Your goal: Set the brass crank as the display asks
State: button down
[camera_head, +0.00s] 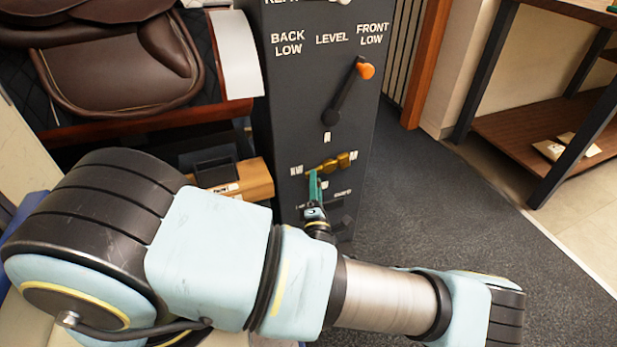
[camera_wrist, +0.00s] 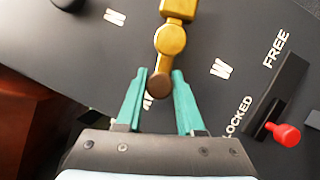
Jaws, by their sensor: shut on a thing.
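The brass crank (camera_head: 344,160) is on the front of the dark panel (camera_head: 300,110), its arm running roughly sideways. In the wrist view the brass crank (camera_wrist: 171,40) runs from the top edge down to a darker rounded end. My gripper (camera_wrist: 159,78) has its teal fingers on both sides of that end and is shut on it. In the head view my gripper (camera_head: 314,186) is at the crank's left end. Small white marks surround the crank, too blurred to read surely. No display screen shows in either view.
Above, a black lever with an orange knob (camera_head: 366,71) points toward FRONT LOW. A red-knobbed lever (camera_wrist: 287,133) sits beside FREE and LOCKED, right of my fingers. A brown saddle (camera_head: 120,60) stands left, above a wooden block (camera_head: 250,180). Carpet right of the panel is clear.

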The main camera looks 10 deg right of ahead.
jog(key=shift+r+m+g+h+p, duration=0.35)
jog(key=shift+r+m+p, duration=0.3)
jog(key=shift+m+p, duration=0.6)
jog(key=c, duration=0.5)
grip_release()
jog(key=shift+c, duration=0.2)
jog(key=v, duration=1)
jog(key=shift+s, duration=0.4)
jog(key=shift+s+a, duration=0.1)
